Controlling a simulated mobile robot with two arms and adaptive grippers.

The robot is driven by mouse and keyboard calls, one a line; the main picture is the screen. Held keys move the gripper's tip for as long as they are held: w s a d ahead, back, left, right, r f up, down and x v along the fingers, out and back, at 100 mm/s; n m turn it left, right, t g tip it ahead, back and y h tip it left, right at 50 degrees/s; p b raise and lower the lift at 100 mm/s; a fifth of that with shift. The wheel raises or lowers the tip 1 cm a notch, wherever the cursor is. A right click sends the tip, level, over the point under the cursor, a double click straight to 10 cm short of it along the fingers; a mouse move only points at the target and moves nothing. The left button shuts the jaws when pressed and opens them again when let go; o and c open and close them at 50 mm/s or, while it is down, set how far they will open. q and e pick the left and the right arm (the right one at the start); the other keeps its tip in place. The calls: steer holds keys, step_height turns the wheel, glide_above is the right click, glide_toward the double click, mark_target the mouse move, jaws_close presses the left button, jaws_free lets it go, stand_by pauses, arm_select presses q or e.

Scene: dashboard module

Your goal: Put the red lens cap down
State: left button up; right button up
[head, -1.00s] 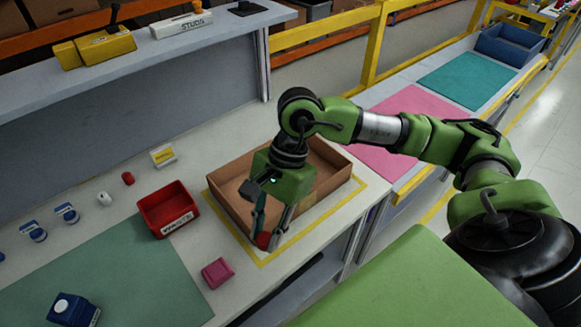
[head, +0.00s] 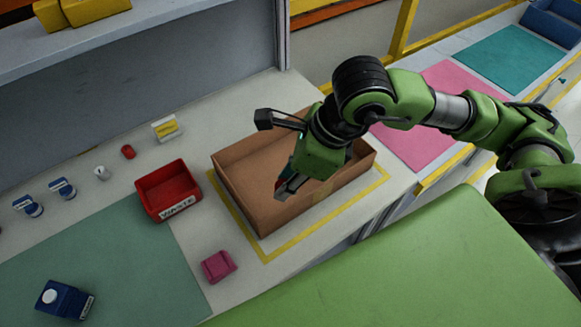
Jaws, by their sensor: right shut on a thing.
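My right gripper (head: 284,191) is over the open cardboard box (head: 262,222), with its fingertips pointing down at the box's inside. It is shut on the red lens cap (head: 279,183), of which only a small reddish patch shows between the fingers. The rest of the cap is hidden by the gripper. I cannot tell whether the cap touches the box floor. My left gripper is not in view.
Yellow tape (head: 240,238) frames the box. A red waste bin (head: 168,190) stands to its left, and a pink block (head: 218,266) lies in front. A small red cylinder (head: 127,152), a white-and-yellow box (head: 165,129) and a blue carton (head: 64,299) are further left.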

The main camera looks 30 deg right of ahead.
steer(key=shift+w+d+f+b, duration=0.15)
steer(key=shift+w+f+b, duration=0.25)
steer(key=shift+f+b, duration=0.1)
steer(key=w+d+f+p, duration=0.1)
steer(key=w+f, duration=0.1)
steer(key=w, duration=0.1)
steer(key=w+d+f+p, duration=0.2)
steer(key=w+f, duration=0.1)
steer(key=w+d+f+p, duration=0.1)
steer(key=w+d+f, duration=0.1)
steer(key=w, duration=0.1)
steer(key=shift+w+f, duration=0.15)
steer(key=shift+w, duration=0.25)
steer(key=shift+w+d+f+p, duration=0.1)
steer(key=shift+w+f+p, duration=0.1)
steer(key=shift+f+p, duration=0.2)
step_height(320, 180, down, 3)
steer(key=shift+w+f+p, duration=0.1)
steer(key=shift+p, duration=0.2)
steer(key=shift+f, duration=0.1)
steer(key=shift+f+b, duration=0.45)
steer(key=shift+b, duration=0.15)
steer(key=o, duration=1.1)
steer(key=shift+r, duration=0.1)
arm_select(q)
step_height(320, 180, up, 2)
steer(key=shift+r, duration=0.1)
